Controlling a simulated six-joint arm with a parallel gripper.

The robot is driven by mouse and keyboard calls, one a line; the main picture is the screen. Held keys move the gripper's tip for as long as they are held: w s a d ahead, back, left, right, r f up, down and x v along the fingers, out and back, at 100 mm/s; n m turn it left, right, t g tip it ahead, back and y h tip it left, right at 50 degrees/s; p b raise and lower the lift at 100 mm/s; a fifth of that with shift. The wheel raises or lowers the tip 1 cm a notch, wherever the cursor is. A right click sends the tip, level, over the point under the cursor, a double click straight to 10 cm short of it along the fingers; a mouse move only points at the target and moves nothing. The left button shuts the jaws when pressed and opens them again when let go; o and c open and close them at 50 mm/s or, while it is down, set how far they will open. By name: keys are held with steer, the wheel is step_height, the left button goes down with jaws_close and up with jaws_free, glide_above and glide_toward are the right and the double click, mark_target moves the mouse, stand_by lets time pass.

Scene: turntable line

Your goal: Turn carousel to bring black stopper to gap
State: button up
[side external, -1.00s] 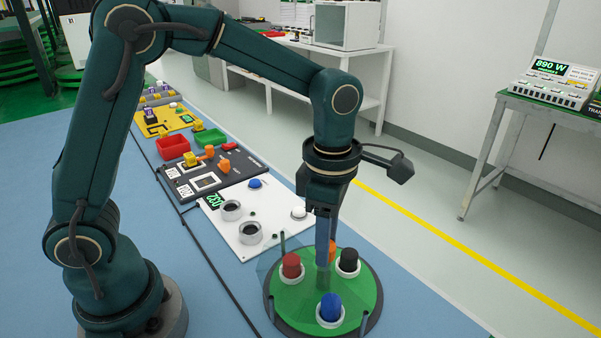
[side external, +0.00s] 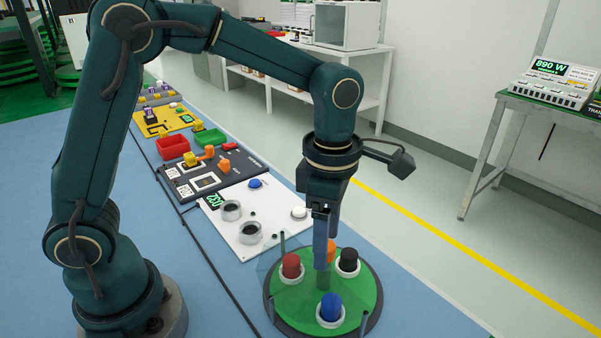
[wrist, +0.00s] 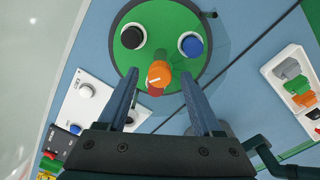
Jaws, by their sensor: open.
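The green carousel (side external: 300,303) is a round disc on a dark base. It carries a red stopper (side external: 291,266) at left, the black stopper (side external: 348,260) at back right and a blue stopper (side external: 330,307) at the front, each in a white ring. An orange knob (wrist: 159,75) with a white mark stands over the disc. My gripper (wrist: 166,85) is open, pointing down, with one finger on each side of the knob and visible space between.
A clear panel (side external: 273,262) and a thin post stand at the carousel's left edge. A white board (side external: 262,215) with two grey rings and buttons lies beyond. A white tray of coloured pieces (wrist: 295,85) lies to the right in the wrist view.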

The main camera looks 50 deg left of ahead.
steer(key=shift+r, duration=2.35)
steer(key=shift+r, duration=0.15)
steer(key=s+a+r+m+t, duration=0.55)
steer(key=s+m, duration=0.25)
steer(key=m, duration=0.2)
steer(key=s+f+m, duration=0.1)
steer(key=m, duration=0.4)
steer(key=s+a+f+m, duration=0.1)
steer(key=m, duration=0.3)
steer(key=s+f+m, duration=0.1)
steer(key=f+m, duration=0.1)
steer(key=m, duration=0.3)
steer(key=shift+s+a+f+m, duration=0.1)
steer(key=shift+a+m, duration=0.15)
steer(key=shift+m, duration=0.05)
